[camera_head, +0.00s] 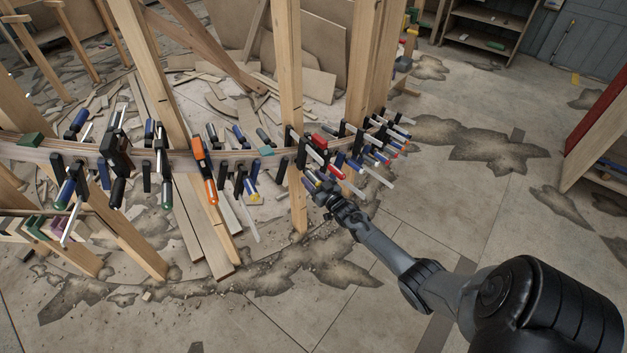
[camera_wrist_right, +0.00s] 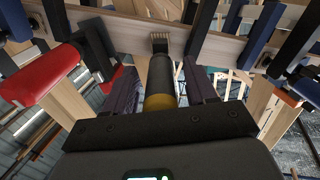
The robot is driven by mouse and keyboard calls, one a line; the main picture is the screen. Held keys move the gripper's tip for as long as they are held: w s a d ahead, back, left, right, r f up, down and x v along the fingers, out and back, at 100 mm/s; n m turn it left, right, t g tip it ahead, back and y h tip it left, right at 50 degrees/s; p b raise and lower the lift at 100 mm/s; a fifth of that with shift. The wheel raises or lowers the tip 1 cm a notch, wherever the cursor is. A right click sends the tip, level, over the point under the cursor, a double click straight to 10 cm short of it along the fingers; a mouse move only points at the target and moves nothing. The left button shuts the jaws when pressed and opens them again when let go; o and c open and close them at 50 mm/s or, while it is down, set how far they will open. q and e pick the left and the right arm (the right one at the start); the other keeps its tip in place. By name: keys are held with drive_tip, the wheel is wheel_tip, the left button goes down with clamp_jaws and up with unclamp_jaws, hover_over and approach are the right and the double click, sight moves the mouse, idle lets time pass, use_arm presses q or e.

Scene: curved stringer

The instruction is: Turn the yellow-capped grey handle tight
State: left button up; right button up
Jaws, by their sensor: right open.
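The grey handle (camera_wrist_right: 160,78) with a yellow cap (camera_wrist_right: 158,102) stands in the middle of the right wrist view, its far end at the wooden stringer. My right gripper (camera_wrist_right: 158,74) is open, with one dark purple finger on each side of the handle. A gap shows between the handle and each finger, and the cap lies near the palm. In the head view, my right gripper (camera_head: 322,190) is at the row of clamps by the middle post; the handle there is too small to make out. My left gripper is not in view.
The curved stringer (camera_head: 180,158) carries several clamps along its length. A clamp with a red handle (camera_wrist_right: 45,76) is close on the left in the wrist view, and blue clamps (camera_wrist_right: 265,25) crowd the right.

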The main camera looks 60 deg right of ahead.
drive_tip(key=p+v, duration=0.3)
drive_tip(key=v, duration=0.7)
drive_tip(key=shift+s+a+p, duration=0.15)
drive_tip(key=shift+s+p, duration=0.2)
drive_tip(key=shift+s, duration=0.1)
drive_tip(key=p+v, duration=0.2)
drive_tip(key=v, duration=0.2)
drive_tip(key=shift+a, duration=0.1)
drive_tip(key=shift+s+f, duration=0.1)
drive_tip(key=shift+s, duration=0.05)
